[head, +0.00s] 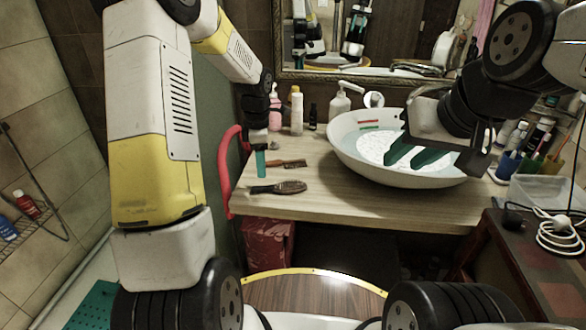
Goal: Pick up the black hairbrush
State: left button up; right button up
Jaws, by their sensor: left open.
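The black hairbrush (278,187) lies flat near the front left of the wooden counter (330,203), its bristle head toward the right and its thin handle toward the left. My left gripper (261,163) points down at the counter's left end, just behind the brush's handle and apart from it. Its teal fingers overlap in this view, so the gap is hidden; it is open and holds nothing visible. My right gripper (421,156) is over the white basin (350,160), its two teal fingers apart and nothing between them.
A brown comb (288,163) lies behind the hairbrush, close to my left gripper. Bottles, including a white one (296,112) and a soap pump (340,106), stand at the back. A red curved rail (224,172) borders the counter's left end. Bare counter lies right of the brush.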

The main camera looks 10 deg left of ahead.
aim_at(264, 187)
pick_arm(q)
jog(key=f, duration=0.4)
jog(key=s+f, duration=0.1)
jog(key=f, duration=0.2)
jog(key=shift+d, duration=0.3)
grip_shut()
